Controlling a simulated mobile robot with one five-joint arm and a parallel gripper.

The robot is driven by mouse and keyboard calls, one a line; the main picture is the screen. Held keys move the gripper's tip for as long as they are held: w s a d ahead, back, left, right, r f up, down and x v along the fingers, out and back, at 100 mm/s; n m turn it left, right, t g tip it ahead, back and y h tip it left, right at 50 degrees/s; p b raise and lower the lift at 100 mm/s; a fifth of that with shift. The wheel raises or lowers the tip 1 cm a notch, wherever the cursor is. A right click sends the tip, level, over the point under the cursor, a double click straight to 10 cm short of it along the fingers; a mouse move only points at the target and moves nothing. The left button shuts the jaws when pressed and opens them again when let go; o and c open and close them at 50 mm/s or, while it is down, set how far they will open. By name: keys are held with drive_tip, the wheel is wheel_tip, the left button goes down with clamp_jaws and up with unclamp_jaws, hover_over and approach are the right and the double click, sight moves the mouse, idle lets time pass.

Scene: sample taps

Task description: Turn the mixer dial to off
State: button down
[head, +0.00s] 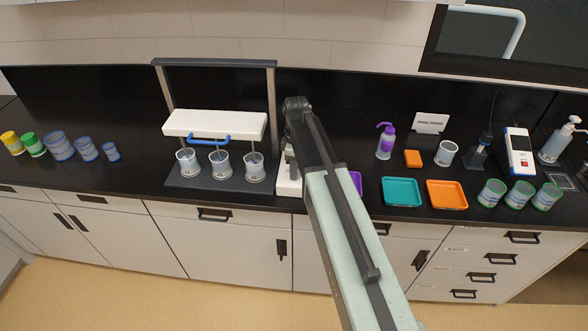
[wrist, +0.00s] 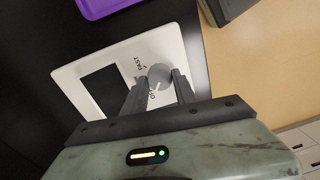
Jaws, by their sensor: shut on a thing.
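The mixer's white control box (wrist: 181,47) fills the middle of the wrist view, with a dark panel on its face. Its grey round dial (wrist: 158,74) sits near the box's right edge. The word FAST is printed beside the dial, and another label, partly covered by a finger, is below it. A small pale mark shows on the dial's lower side; its exact setting is hard to read. My gripper (wrist: 159,79) has one finger on each side of the dial and is shut on it. In the head view the box (head: 287,186) is mostly behind my arm, and my gripper is hidden.
Left of the box, a stirring stand (head: 220,64) has three beakers under a white head (head: 215,124) with a blue handle. To the right are a purple tray (head: 356,183), a teal tray (head: 402,192) and an orange tray (head: 447,195). The counter's front edge is close.

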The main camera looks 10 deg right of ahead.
idle(0.3)
drive_tip(key=c, duration=1)
unclamp_jaws()
drive_tip(key=shift+r, duration=0.1)
drive_tip(key=r+p, duration=0.8)
drive_tip(key=shift+w+d, duration=0.15)
drive_tip(key=shift+w, duration=0.05)
drive_tip(key=shift+f, duration=0.2)
